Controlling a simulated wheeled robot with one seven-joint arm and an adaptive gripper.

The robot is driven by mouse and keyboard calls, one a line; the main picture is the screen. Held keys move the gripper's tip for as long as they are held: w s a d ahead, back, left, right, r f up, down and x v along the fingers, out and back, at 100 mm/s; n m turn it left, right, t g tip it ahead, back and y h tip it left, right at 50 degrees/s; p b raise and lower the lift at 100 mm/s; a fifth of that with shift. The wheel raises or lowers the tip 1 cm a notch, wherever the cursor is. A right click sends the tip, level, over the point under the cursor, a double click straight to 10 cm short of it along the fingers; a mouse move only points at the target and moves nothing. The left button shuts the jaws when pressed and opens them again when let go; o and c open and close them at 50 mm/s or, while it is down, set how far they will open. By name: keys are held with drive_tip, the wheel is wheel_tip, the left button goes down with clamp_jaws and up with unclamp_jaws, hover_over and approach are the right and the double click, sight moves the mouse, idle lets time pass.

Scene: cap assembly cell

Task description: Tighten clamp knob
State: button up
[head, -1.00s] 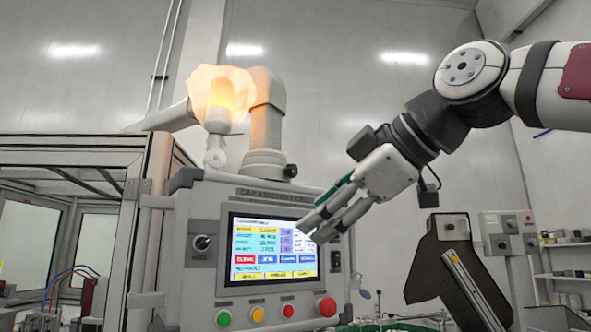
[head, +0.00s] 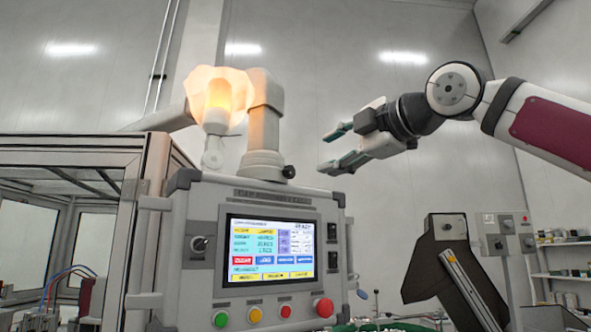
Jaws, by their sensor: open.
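A small black knob (head: 289,172) sticks out to the right from the grey collar (head: 264,164) at the foot of a pipe arm, on top of the control panel. I take it to be the clamp knob. How tight it is cannot be told. My gripper (head: 324,152) is open and empty in the air to the right of the knob. Its two fingers point left towards it, one above the other, with a clear gap between fingertips and knob in the picture. The real depth between them is hard to judge.
The control panel (head: 205,290) has a lit screen (head: 268,250) and green, yellow and red buttons, with a big red button (head: 323,307) at right. A glowing lamp (head: 218,100) stands left of the pipe. A glazed enclosure (head: 75,150) is at left. The air above my gripper is clear.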

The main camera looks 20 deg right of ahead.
sight(292, 171)
drive_tip(key=p+x, duration=0.1)
drive_tip(key=x, duration=0.9)
drive_tip(key=shift+w+a+p, duration=0.2)
drive_tip(key=shift+w+p, duration=0.05)
drive_tip(key=shift+p, duration=0.15)
drive_tip(key=shift+x, duration=1.1)
drive_tip(key=shift+d+f, duration=0.1)
clamp_jaws()
